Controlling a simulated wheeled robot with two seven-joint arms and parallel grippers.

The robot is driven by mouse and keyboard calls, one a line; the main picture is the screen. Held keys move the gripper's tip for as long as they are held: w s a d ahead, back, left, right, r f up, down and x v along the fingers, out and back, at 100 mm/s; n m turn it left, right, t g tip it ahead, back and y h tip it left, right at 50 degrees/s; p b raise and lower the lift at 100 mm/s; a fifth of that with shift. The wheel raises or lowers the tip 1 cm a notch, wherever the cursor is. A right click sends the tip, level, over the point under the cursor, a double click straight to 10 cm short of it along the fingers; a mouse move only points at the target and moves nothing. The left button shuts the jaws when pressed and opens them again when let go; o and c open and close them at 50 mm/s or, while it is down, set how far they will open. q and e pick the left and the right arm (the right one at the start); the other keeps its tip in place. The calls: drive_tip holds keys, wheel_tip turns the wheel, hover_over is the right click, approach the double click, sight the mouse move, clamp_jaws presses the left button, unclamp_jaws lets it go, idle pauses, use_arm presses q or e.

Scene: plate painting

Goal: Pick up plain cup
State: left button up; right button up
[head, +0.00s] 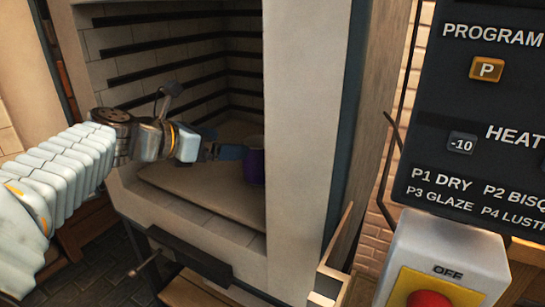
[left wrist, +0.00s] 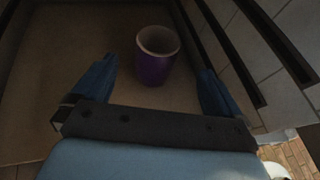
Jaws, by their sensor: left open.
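A purple cup (head: 254,164) with a pale rim stands upright on the kiln shelf (head: 200,198), partly hidden behind the kiln's front wall in the head view. In the left wrist view the cup (left wrist: 155,62) stands ahead of my left gripper (left wrist: 158,84), roughly centred between its two blue fingers. My left gripper (head: 228,152) is open and empty, reaching into the kiln from the left. In the left wrist view the fingers are spread wide on either side, with gaps to the cup. My right gripper is in neither view.
The kiln's side walls have dark horizontal bars (head: 155,46). Its thick pale front wall (head: 300,120) stands close to the right of the cup. A dark control panel (head: 475,120) and a box with a red button (head: 428,299) are at the right. Bare shelf lies left of the cup.

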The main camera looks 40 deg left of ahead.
sight(263, 143)
use_arm(q)
drive_tip(key=x, duration=1.3)
drive_tip(key=shift+a, duration=0.15)
drive_tip(key=c, duration=0.9)
drive_tip(key=shift+c, duration=1)
drive_tip(key=shift+r, duration=0.15)
